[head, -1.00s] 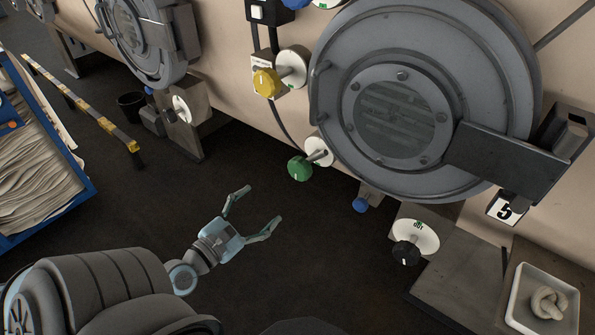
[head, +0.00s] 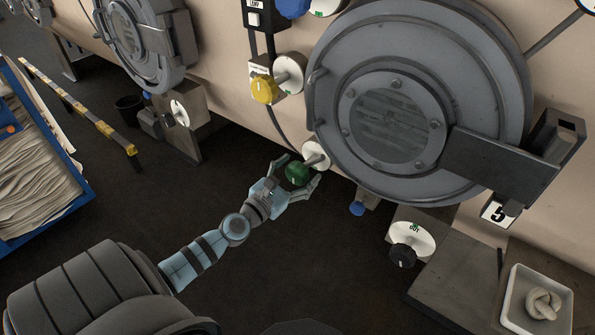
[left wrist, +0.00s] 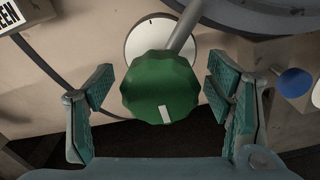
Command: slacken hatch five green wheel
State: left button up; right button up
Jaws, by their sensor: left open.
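The green wheel (head: 297,173) sits on a short stem in front of a white round plate (head: 316,155), at the lower left of hatch five (head: 391,120). My left gripper (head: 298,175) is open around the wheel, one finger on either side. In the left wrist view the green wheel (left wrist: 158,88) is centred between the fingers of the left gripper (left wrist: 160,95), with gaps on both sides. A white mark on the wheel's face points down and slightly right. My right gripper is not in view.
A yellow wheel (head: 264,88) is above left of the green one. A blue knob (head: 357,208) and a black knob (head: 402,256) are to the lower right. A white tray (head: 512,297) holds a pale knotted piece. The dark floor below is clear.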

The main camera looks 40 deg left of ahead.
pick_arm(q)
jog(key=shift+c, duration=0.4)
jog(key=c, duration=1.1)
